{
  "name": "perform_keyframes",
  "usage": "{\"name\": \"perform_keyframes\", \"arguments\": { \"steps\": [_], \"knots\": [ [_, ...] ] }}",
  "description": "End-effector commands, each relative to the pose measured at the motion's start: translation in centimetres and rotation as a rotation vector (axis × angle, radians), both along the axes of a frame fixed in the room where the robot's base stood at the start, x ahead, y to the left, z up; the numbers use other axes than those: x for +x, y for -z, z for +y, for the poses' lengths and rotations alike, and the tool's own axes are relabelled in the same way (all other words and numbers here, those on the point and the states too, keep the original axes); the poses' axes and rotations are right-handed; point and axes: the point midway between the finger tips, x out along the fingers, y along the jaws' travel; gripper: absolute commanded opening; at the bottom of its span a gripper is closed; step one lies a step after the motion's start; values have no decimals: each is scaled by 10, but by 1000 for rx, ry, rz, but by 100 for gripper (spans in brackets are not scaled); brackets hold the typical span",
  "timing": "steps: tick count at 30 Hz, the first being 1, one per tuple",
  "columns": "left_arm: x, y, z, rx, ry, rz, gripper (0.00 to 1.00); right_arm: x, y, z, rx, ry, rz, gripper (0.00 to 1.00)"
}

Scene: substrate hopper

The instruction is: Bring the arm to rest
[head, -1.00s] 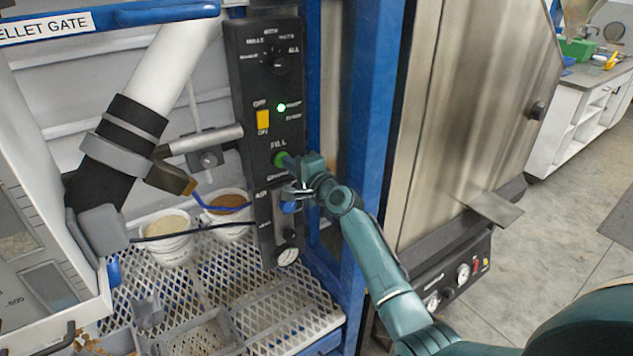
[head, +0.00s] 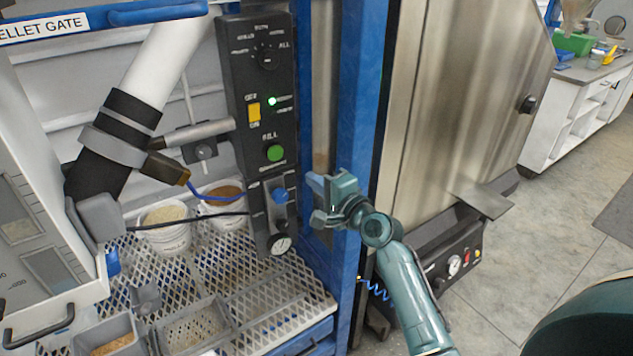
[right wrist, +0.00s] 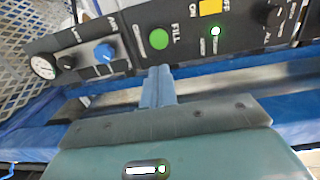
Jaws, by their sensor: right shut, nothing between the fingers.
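My right gripper (head: 318,188) is shut and empty, in front of the blue post just right of the black control panel (head: 258,135). In the right wrist view its closed fingers (right wrist: 158,85) point toward the panel, below the green FILL button (right wrist: 158,39). The FILL button also shows uncovered in the head view (head: 275,153). A gap separates the fingertips from the panel in the head view. The yellow switch (head: 253,112), a lit green lamp (head: 272,101) and a blue knob (head: 279,196) are on the panel. My left gripper is not in view.
A blue frame post (head: 352,120) stands behind my right gripper, with a steel cabinet (head: 450,110) to its right. White buckets (head: 168,236) and grey bins (head: 192,328) sit on the mesh shelf (head: 270,310). Open floor (head: 570,210) lies at right.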

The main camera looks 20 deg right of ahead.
Motion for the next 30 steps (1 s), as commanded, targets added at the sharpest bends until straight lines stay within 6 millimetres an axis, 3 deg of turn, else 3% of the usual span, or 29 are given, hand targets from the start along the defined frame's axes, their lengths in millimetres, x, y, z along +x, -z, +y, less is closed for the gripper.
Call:
{"name": "perform_keyframes", "arguments": {
  "steps": [13, 17, 20, 23, 27, 30],
  "knots": [
    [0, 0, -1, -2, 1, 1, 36, -1, 0, 0, -1, 0, 0, 0],
    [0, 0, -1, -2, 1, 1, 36, -10, 16, 3, -71, -3, 18, 0],
    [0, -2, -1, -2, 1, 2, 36, -37, 54, 13, -252, -18, 56, 0],
    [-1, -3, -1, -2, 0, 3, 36, -83, 104, 29, -535, -73, 101, 0],
    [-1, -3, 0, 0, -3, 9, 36, -165, 163, 54, -958, -213, 123, 0],
    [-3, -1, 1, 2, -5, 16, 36, -220, 188, 71, -1205, -327, 107, 0]
  ]
}}
